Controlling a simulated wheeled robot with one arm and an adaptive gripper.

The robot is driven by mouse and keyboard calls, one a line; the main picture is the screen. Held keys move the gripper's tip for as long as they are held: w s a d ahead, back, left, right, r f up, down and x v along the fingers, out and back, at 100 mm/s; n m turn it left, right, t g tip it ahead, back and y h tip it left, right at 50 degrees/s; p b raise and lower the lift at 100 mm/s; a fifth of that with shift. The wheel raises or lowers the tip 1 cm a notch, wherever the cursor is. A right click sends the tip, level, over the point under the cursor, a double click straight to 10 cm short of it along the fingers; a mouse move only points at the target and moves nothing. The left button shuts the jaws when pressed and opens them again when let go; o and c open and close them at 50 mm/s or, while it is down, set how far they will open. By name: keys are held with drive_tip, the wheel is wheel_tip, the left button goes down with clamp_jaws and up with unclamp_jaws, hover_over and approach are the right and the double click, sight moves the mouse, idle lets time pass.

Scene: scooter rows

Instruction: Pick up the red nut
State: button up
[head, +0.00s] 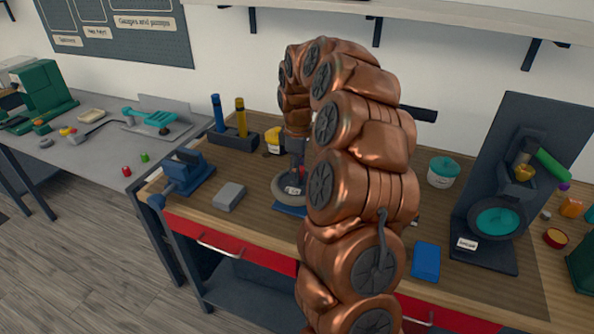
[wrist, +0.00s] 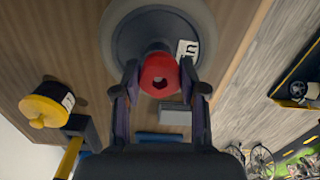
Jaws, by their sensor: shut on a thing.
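The red nut (wrist: 158,70) is a round red piece with a dark hole, between the two fingers of my gripper (wrist: 160,82) in the wrist view. The fingers are shut on its sides. Behind it is a round grey dish (wrist: 115,38) with a small white label; whether the nut still touches it I cannot tell. In the head view my gripper (head: 296,165) points down over the same dish (head: 283,192), partly behind my copper arm.
A blue vise (head: 185,175), a grey block (head: 229,196) and a holder with blue and yellow tubes (head: 234,138) stand left of the dish. A yellow-lidded jar (wrist: 45,105) is close by. A teal-lidded jar (head: 443,172) and blue block (head: 426,262) are right of my arm.

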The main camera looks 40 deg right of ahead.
wheel_tip(320, 180, up, 3)
drive_tip(key=shift+r+p, duration=0.15)
drive_tip(key=shift+p, duration=0.2)
drive_tip(key=w+a+r+b, duration=0.1)
drive_tip(key=a+b, duration=0.1)
drive_tip(key=a, duration=1.4)
drive_tip(key=shift+r, duration=0.3)
drive_tip(key=shift+f, duration=0.1)
